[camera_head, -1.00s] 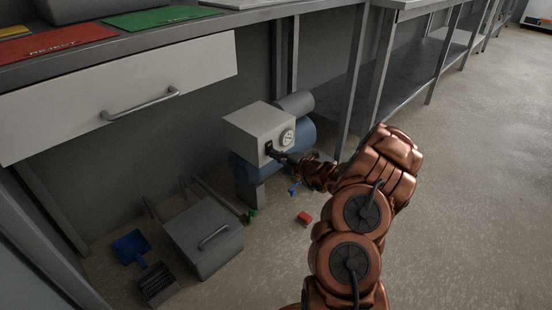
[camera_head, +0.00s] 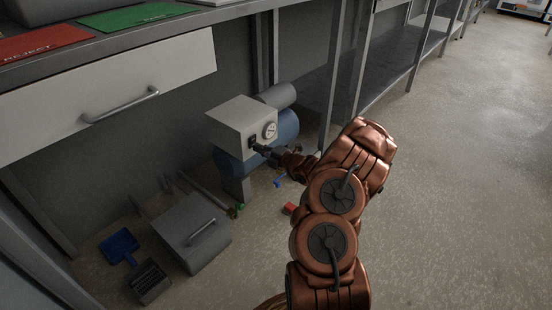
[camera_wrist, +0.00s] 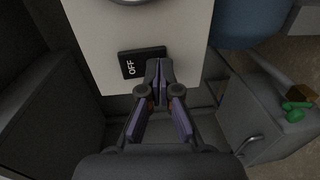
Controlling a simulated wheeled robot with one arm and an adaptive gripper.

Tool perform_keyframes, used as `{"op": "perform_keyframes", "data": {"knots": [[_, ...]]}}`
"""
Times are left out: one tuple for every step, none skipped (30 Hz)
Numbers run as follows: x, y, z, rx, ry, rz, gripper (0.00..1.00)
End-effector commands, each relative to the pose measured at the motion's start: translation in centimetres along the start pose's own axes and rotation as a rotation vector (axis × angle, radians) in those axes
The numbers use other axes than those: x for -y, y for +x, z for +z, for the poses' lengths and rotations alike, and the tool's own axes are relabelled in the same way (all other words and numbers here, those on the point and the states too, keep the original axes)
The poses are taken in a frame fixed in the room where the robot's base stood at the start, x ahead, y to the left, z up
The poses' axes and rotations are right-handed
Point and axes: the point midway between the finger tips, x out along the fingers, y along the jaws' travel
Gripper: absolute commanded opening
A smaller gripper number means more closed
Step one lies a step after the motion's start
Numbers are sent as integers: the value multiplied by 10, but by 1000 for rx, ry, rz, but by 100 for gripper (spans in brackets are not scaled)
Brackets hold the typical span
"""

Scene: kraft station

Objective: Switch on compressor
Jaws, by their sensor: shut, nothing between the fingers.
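The compressor (camera_head: 237,124) stands on the floor under the workbench, with a pale box on top, a round gauge (camera_head: 270,131) on its front and a blue tank (camera_head: 285,127) behind. In the wrist view its black rocker switch (camera_wrist: 141,62) shows the word OFF on the pale panel (camera_wrist: 178,30). In the head view the switch (camera_head: 252,143) is a small dark patch at the panel's left. My gripper (camera_wrist: 159,66) is shut and empty, its fingertips at the right end of the switch. I cannot tell whether they touch it. In the head view my gripper (camera_head: 262,149) is small and dark.
A grey toolbox (camera_head: 190,232), a blue dustpan (camera_head: 119,246) and a dark brush (camera_head: 150,281) lie on the floor at left. A red block (camera_head: 289,208) lies below my arm. A bench drawer (camera_head: 110,95) hangs above left. The floor at right is clear.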

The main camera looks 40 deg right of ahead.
Motion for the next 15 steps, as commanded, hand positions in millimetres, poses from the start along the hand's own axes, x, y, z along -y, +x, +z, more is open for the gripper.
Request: {"op": "perform_keyframes", "data": {"knots": [[-3, -5, 1, 2, 2, -1, 0], [-3, -7, 1, 2, 2, -1, 0], [-3, -10, 2, 3, 3, -1, 0], [-2, -13, 1, 2, 3, -1, 0], [-2, -16, 1, 0, 3, -1, 0], [-1, -19, 1, 0, 2, -1, 0], [-1, -22, 1, -1, 2, 0, 0], [1, -27, 1, 0, 3, 0, 0], [4, -36, 2, 2, 4, 0, 0], [5, -42, 2, 2, 4, 0, 0], [7, -48, 1, 0, 4, 0, 0], [9, -55, 0, -1, 3, -1, 0], [10, -61, 0, -2, 3, -1, 0], [12, -66, 0, -1, 4, -1, 0], [13, -73, -1, -3, 4, 0, 0]]}}
